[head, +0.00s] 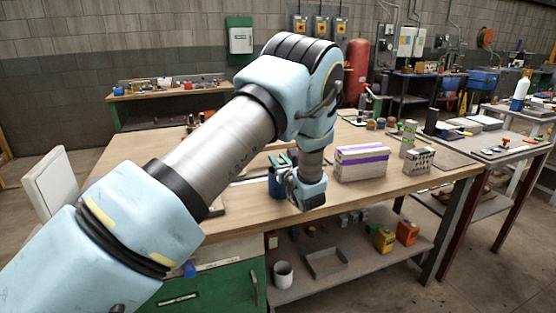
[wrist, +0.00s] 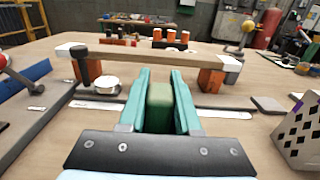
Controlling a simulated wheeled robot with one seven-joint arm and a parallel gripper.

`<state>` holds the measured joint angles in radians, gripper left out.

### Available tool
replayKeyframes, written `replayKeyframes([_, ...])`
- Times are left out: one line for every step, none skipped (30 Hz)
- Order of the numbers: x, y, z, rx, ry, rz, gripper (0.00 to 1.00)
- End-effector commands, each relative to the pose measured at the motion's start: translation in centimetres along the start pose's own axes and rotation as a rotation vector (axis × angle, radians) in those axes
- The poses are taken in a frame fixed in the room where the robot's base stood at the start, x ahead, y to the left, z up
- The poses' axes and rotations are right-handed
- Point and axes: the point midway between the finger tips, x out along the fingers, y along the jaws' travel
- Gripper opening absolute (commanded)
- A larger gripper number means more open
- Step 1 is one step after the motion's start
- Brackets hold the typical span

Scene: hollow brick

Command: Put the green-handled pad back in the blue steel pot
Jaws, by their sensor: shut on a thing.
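My gripper (head: 280,160) has teal fingers, which also show in the wrist view (wrist: 159,100). They are shut on the green handle of the pad (wrist: 160,108). The pad below the handle is hidden in both views. The blue steel pot (head: 275,187) stands on the wooden bench beside and partly behind my gripper in the head view. The pot is not visible in the wrist view. I cannot tell whether the pad is above the pot's mouth or inside it.
A white box with a purple band (head: 362,163) and a grey block with holes (head: 419,160) stand to the right on the bench. In the wrist view a wooden plank (wrist: 150,54) on orange supports lies ahead. Bare bench top (head: 235,228) lies in front.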

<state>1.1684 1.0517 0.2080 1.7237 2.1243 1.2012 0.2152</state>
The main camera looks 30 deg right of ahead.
Motion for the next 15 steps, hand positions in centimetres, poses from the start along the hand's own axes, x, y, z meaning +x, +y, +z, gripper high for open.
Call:
replayKeyframes([0.01, 0.01, -0.05, 0.0, 0.0, 0.0, 0.0])
replayKeyframes([0.0, 0.0, -0.15, 0.0, 0.0, 0.0, 0.0])
replayKeyframes([0.01, 0.0, -0.31, 0.0, 0.0, 0.0, 0.0])
replayKeyframes([0.01, 0.0, -0.43, 0.0, 0.0, 0.0, 0.0])
replayKeyframes([0.01, 0.02, -0.33, 0.0, 0.0, 0.0, 0.34])
replayKeyframes([0.01, 0.02, -0.27, 0.0, 0.0, 0.0, 0.39])
replayKeyframes([0.01, 0.02, -0.27, 0.001, 0.0, 0.0, 0.42])
replayKeyframes([0.01, 0.02, -0.27, 0.001, 0.001, 0.0, 0.46])
replayKeyframes([0.01, 0.02, -0.27, 0.001, 0.001, 0.0, 0.5])
replayKeyframes([0.01, 0.02, -0.27, 0.001, 0.001, 0.0, 0.53])
replayKeyframes([0.01, 0.02, -0.26, 0.001, 0.001, 0.0, 0.57])
replayKeyframes([0.01, 0.02, -0.27, 0.001, 0.001, 0.0, 0.61])
replayKeyframes([0.01, 0.02, -0.27, 0.001, 0.001, 0.0, 0.62])
replayKeyframes([0.01, 0.02, -0.26, 0.001, 0.001, 0.0, 0.62])
replayKeyframes([0.01, 0.02, -0.26, 0.001, 0.001, 0.0, 0.62])
